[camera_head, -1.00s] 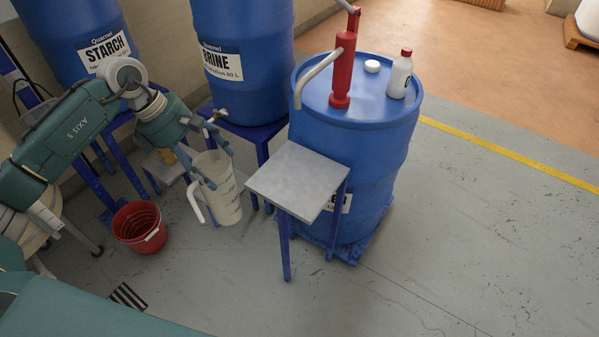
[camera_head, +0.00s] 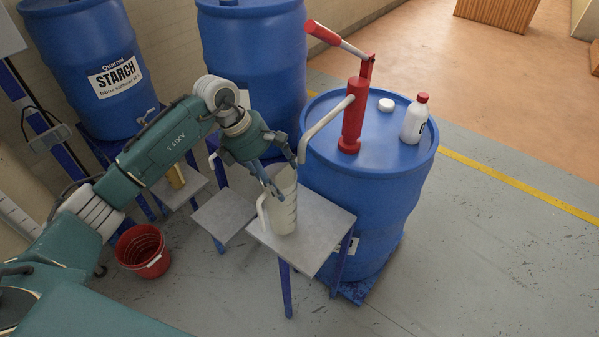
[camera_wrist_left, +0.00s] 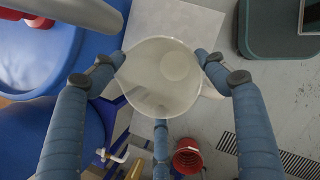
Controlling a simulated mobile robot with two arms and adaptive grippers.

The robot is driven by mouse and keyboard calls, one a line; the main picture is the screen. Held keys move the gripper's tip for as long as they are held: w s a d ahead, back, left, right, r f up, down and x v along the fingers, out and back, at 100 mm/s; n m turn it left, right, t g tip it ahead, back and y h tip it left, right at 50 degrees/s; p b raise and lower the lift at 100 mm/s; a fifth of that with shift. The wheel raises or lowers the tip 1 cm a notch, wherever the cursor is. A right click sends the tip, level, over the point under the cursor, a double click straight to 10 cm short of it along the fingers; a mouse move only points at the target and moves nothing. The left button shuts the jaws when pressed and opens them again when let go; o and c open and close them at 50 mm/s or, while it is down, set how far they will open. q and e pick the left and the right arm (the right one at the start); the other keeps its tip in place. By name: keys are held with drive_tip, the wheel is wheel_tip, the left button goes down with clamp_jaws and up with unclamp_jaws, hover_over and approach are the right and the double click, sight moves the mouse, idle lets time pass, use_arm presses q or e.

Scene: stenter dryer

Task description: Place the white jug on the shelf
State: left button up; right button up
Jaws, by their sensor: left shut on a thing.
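The white jug (camera_head: 283,212) is upright, with its handle to the left in the head view. My left gripper (camera_head: 283,172) reaches down from above and is shut on the jug near its rim. The left wrist view looks down into the open jug (camera_wrist_left: 160,85), which has fingers on both sides and one at the bottom. The grey shelf (camera_head: 318,228) stands on blue legs before the pump drum. The jug is over its left part; I cannot tell whether its base touches the plate. My right gripper is in neither view.
A blue drum (camera_head: 365,190) carries a red hand pump (camera_head: 352,125), whose spout reaches close to my left gripper. A white bottle (camera_head: 414,120) and a white cap (camera_head: 386,104) stand on it. A lower grey stand (camera_head: 222,212) is left of the shelf. A red bucket (camera_head: 142,250) is on the floor.

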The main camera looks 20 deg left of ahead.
sight(295, 173)
use_arm(q)
drive_tip(key=d, duration=0.1)
drive_tip(key=w+d, duration=0.1)
drive_tip(key=shift+w+d+r+p, duration=0.1)
drive_tip(key=shift+w+d+p, duration=0.05)
drive_tip(key=shift+d+p, duration=0.15)
drive_tip(key=shift+w+d+f+p, duration=0.3)
drive_tip(key=shift+d+f+p, duration=0.2)
drive_tip(key=shift+d, duration=0.15)
drive_tip(key=shift+w+d+f+p, duration=0.35)
drive_tip(key=shift+d+p, duration=0.1)
drive_tip(key=shift+d, duration=0.15)
drive_tip(key=o, duration=1.6)
drive_tip(key=shift+c, duration=0.2)
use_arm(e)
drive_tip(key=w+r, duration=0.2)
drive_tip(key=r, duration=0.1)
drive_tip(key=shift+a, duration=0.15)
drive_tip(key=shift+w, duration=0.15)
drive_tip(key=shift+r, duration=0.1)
